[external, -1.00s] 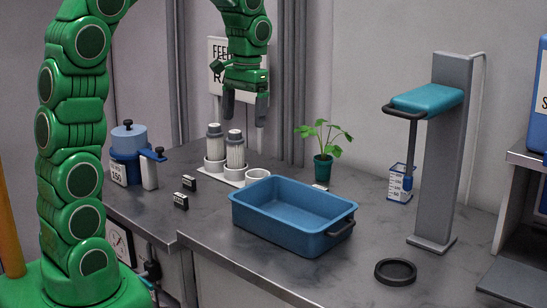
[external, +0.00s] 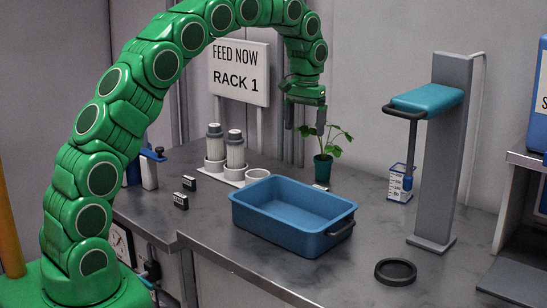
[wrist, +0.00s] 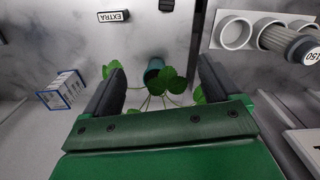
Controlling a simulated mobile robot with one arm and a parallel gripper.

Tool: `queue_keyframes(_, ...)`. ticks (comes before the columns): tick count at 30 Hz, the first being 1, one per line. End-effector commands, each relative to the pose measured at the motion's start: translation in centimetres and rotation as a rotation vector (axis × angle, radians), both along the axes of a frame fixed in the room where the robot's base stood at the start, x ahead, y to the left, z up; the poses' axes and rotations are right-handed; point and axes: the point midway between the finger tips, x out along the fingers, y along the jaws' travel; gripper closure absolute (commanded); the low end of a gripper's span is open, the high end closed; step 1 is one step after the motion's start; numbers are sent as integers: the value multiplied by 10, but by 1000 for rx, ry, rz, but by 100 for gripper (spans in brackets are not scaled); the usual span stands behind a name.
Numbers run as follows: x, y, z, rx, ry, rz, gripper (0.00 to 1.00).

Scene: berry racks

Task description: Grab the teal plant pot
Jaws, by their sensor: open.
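The teal plant pot (external: 322,168) stands upright on the grey counter behind the blue tray, with a leafy green plant (external: 326,139) in it. My gripper (external: 305,119) is open and empty, with its fingers pointing down just above and to the left of the plant in the external view. In the wrist view the pot (wrist: 154,68) shows beyond and between the two dark fingers (wrist: 158,85). Leaves (wrist: 172,82) cover part of the pot there, and some reach close to the fingers. The fingers are not around the pot.
A blue tray (external: 243,215) stands in front of the pot. White-grey bottles (external: 235,150) in a holder stand to its left. A "RACK 1" sign (external: 239,70) stands behind.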

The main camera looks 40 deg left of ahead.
Motion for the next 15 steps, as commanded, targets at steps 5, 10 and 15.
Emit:
queue_keyframes(5, 33, -3, -25, -2, -7, 11, 10)
queue_keyframes(10, 59, -5, -46, -3, -15, 23, 10)
queue_keyframes(15, 76, -7, -60, -4, -24, 30, 10)
